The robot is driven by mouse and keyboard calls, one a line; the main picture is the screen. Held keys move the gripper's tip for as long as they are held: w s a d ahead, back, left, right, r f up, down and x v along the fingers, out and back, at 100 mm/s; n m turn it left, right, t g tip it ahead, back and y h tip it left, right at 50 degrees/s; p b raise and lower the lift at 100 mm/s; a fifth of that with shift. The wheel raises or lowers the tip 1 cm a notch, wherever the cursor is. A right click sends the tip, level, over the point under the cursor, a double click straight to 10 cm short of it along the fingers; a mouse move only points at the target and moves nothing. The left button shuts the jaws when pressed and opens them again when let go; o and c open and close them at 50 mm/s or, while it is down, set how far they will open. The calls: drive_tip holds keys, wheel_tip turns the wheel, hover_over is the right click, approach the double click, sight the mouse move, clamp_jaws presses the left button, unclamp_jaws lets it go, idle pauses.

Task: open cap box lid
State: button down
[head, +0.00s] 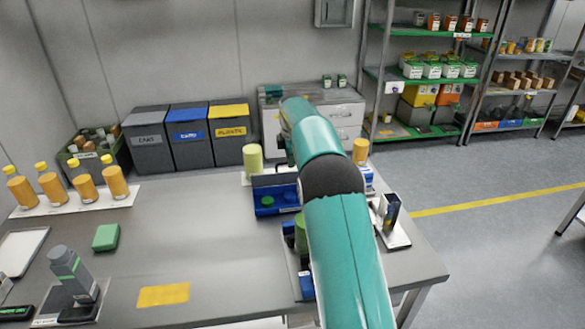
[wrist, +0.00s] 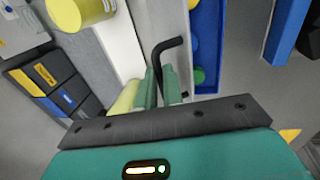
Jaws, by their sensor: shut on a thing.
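The blue cap box (head: 268,211) stands on the table, left of my arm, with green caps inside. My gripper (wrist: 160,82) is shut on a black bent handle (wrist: 172,44) beside the box. The handle's join to the lid is not clear. In the head view my arm covers the box's right side and most of my gripper.
A yellow-green cylinder (head: 252,158) stands behind the box; it also shows in the wrist view (wrist: 78,12). Bottles (head: 84,185) and a green block (head: 106,238) are on the left. A small stand (head: 391,214) is right of my arm. The table's middle left is clear.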

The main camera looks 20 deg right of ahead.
drive_tip(key=shift+w+d+f, duration=0.1)
drive_tip(key=shift+w+d, duration=0.05)
drive_tip(key=shift+w, duration=0.75)
drive_tip(key=shift+w+d+f, duration=0.1)
drive_tip(key=shift+w+d, duration=0.05)
drive_tip(key=shift+w, duration=0.75)
drive_tip(key=c, duration=1.5)
unclamp_jaws()
drive_tip(key=shift+r, duration=0.15)
drive_tip(key=v, duration=0.7)
drive_tip(key=shift+r, duration=0.3)
